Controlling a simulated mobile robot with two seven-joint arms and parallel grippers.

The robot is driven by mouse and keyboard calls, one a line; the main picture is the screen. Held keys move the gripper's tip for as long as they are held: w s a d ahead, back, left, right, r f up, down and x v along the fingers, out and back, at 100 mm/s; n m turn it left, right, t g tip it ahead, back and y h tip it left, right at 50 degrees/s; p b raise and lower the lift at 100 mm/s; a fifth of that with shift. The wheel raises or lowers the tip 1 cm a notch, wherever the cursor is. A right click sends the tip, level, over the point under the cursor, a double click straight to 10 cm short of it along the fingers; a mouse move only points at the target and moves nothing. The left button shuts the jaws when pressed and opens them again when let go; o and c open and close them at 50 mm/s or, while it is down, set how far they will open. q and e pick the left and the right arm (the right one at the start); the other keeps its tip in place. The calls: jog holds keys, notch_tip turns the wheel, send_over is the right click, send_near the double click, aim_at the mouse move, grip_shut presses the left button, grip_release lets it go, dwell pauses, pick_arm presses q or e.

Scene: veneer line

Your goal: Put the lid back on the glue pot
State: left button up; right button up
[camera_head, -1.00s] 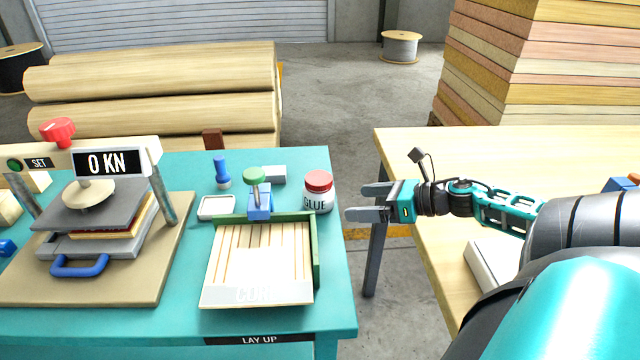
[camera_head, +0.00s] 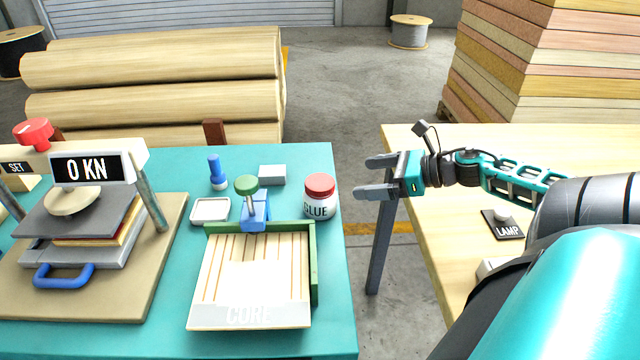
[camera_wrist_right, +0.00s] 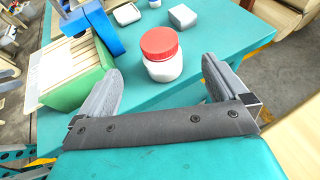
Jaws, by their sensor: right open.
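The glue pot (camera_head: 319,207) is a white jar with a GLUE label, standing upright near the right edge of the teal table. A red lid (camera_head: 320,185) sits on top of it; I cannot tell whether it is fully seated. My right gripper (camera_head: 364,176) is open and empty, just right of the pot, with its fingers pointing left and apart from it. In the right wrist view, the pot (camera_wrist_right: 165,72) and red lid (camera_wrist_right: 159,43) show beyond and between the two open fingers (camera_wrist_right: 160,75). My left gripper is not in view.
The teal table (camera_head: 175,335) carries a green-edged tray (camera_head: 312,265) of strips, a blue-and-green clamp (camera_head: 256,212), a white dish (camera_head: 210,211), a grey block (camera_head: 272,174) and a press (camera_head: 95,255). A gap separates it from the wooden table (camera_head: 440,235) at right, which has a LAMP button (camera_head: 502,226).

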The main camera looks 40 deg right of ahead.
aim_at(331, 184)
jog(key=b+x, duration=0.2)
jog(key=x, duration=0.5)
jog(key=shift+w+a+f, duration=0.15)
jog(key=shift+w, duration=0.1)
jog(key=shift+w+a+f, duration=0.1)
jog(key=shift+w, duration=0.05)
jog(key=x, duration=0.2)
jog(key=shift+w+a+f, duration=0.2)
jog(key=shift+f, duration=0.15)
jog(key=shift+x, duration=1.05)
